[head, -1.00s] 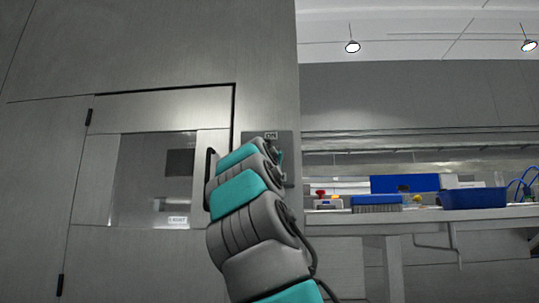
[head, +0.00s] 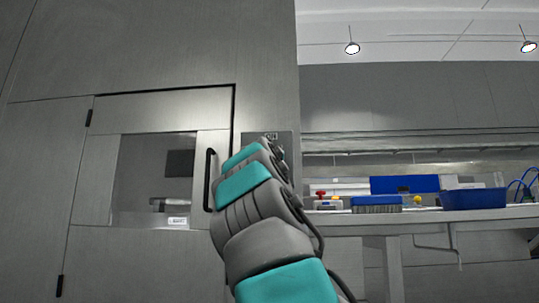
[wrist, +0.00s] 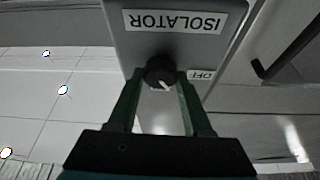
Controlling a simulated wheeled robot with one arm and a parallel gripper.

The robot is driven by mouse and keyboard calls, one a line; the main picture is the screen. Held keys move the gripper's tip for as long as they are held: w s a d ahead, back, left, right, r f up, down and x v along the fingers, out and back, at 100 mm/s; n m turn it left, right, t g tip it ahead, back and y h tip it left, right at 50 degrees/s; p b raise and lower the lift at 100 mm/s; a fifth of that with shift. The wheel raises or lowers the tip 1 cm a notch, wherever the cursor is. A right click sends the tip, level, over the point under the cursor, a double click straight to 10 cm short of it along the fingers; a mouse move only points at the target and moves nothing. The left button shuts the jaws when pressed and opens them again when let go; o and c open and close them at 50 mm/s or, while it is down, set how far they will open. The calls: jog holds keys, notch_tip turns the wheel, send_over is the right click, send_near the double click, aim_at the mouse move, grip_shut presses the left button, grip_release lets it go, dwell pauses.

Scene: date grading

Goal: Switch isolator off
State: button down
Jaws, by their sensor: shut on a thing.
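The isolator plate (wrist: 140,45) fills the middle of the wrist view, with its ISOLATOR label (wrist: 178,20) upside down. The dark round knob (wrist: 160,70) has a short white mark pointing down and right in the picture. The OFF label (wrist: 201,76) is just right of the knob. My gripper (wrist: 160,78) is shut on the knob, one finger on each side. In the head view the plate (head: 284,142) shows behind my arm, its upper label partly covered. My arm hides the knob and gripper there.
A cabinet door with a window and a black vertical handle (head: 209,180) is left of my arm.

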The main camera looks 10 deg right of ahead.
jog(key=shift+n+y+p, duration=0.3)
jog(key=shift+n+y, duration=0.2)
jog(key=shift+n, duration=0.6)
jog(key=n+y+p, duration=0.2)
jog(key=n+p, duration=0.2)
jog(key=n+y+p, duration=0.2)
jog(key=n+p, duration=0.2)
jog(key=shift+s+r+n+t+y, duration=0.1)
jog(key=shift+r+n+t+y, duration=0.05)
jog(key=shift+n+t+y, duration=0.25)
jog(key=shift+c, duration=1.6)
grip_release()
jog(key=shift+f, duration=0.2)
